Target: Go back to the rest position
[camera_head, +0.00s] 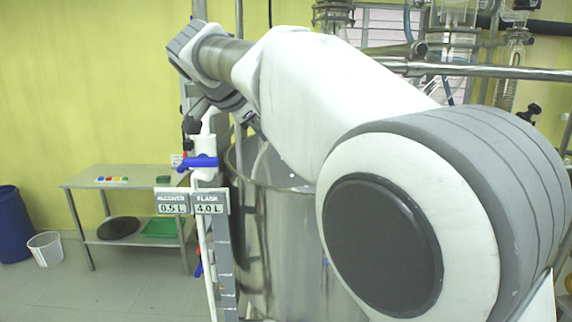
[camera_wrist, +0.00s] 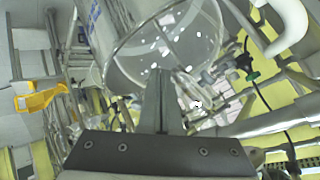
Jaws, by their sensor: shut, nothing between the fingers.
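My gripper (camera_wrist: 160,84) shows in the wrist view with its fingers together and nothing between them. It points toward a round clear vessel rim (camera_wrist: 208,75) behind the fingertips. I cannot tell the distance between them. In the head view my arm reaches from the lower right up to the upper left, over a large shiny metal vessel (camera_head: 285,245). The gripper's fingertips are hard to make out in the head view, behind my wrist near the valve.
A white pipe with a blue-handled valve (camera_head: 198,163) and two readout signs (camera_head: 192,202) stands left of the vessel. A metal table (camera_head: 75,183), a blue barrel (camera_head: 14,225) and a white bucket (camera_head: 46,249) stand at left. Metal pipes (camera_head: 480,70) run behind my arm. Floor at lower left is clear.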

